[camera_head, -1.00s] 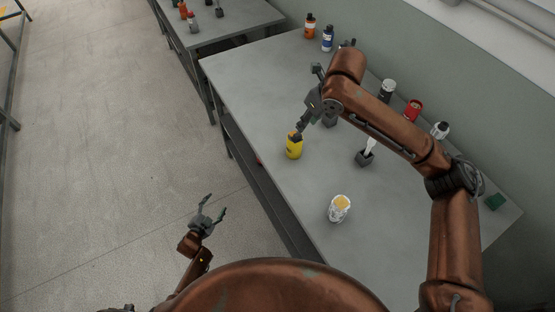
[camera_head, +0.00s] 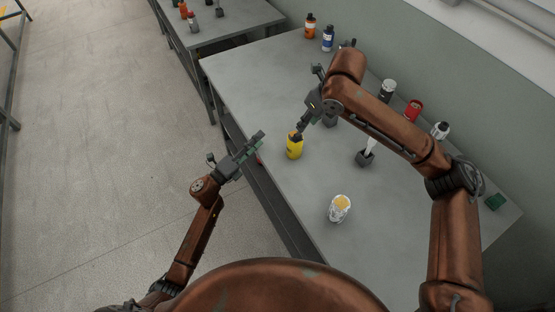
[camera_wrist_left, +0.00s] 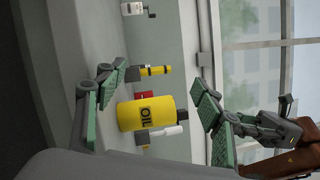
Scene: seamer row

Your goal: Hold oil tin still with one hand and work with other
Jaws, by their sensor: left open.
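The oil tin (camera_head: 294,151) is yellow and stands upright near the front edge of the bench in the head view. It also shows in the left wrist view (camera_wrist_left: 145,113), with its OIL label visible, beyond and between my left fingers. My left gripper (camera_head: 259,140) is open and empty, to the left of the tin and apart from it. Its green finger pads show in the left wrist view (camera_wrist_left: 155,100). My right gripper (camera_head: 299,132) points down at the top of the tin. Its fingertips are small and partly hidden, so its grip is unclear.
A white tin with a yellow top (camera_head: 340,208) stands nearer on the bench (camera_head: 255,85). A dark holder with a white-handled tool (camera_head: 365,157) stands right of the oil tin. A black-and-white container (camera_head: 387,90), a red can (camera_head: 413,110) and bottles line the back.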

